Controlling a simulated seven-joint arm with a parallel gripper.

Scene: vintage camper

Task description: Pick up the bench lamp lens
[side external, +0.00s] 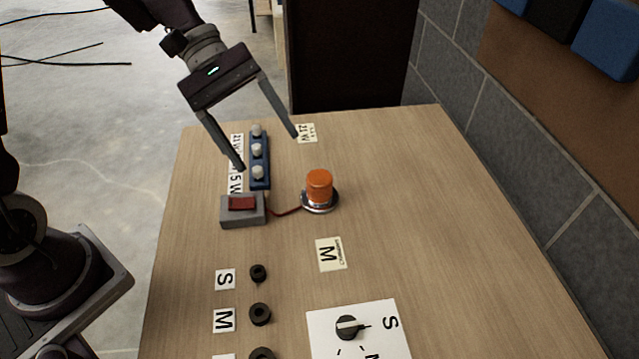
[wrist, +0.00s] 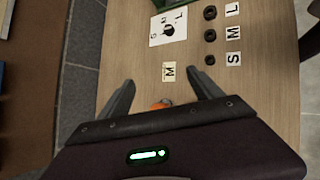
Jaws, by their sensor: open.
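The bench lamp lens (side external: 319,186) is an orange cylinder standing upright on a round silver base on the wooden table. A red wire joins the base to a grey box with a red switch (side external: 242,207). My gripper (side external: 269,152) is open and empty, above the table and to the upper left of the lens in the side view. In the wrist view the lens (wrist: 160,105) shows as a small orange patch between the fingers of my gripper (wrist: 160,88). Most of it is hidden there by my gripper body.
A blue strip with several white bulbs (side external: 259,160) lies beneath my gripper. Black rings (side external: 260,314) lie beside S and M labels. A white dial card (side external: 358,331) lies at the front. A grey block wall (side external: 490,110) stands to the right. The table right of the lens is clear.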

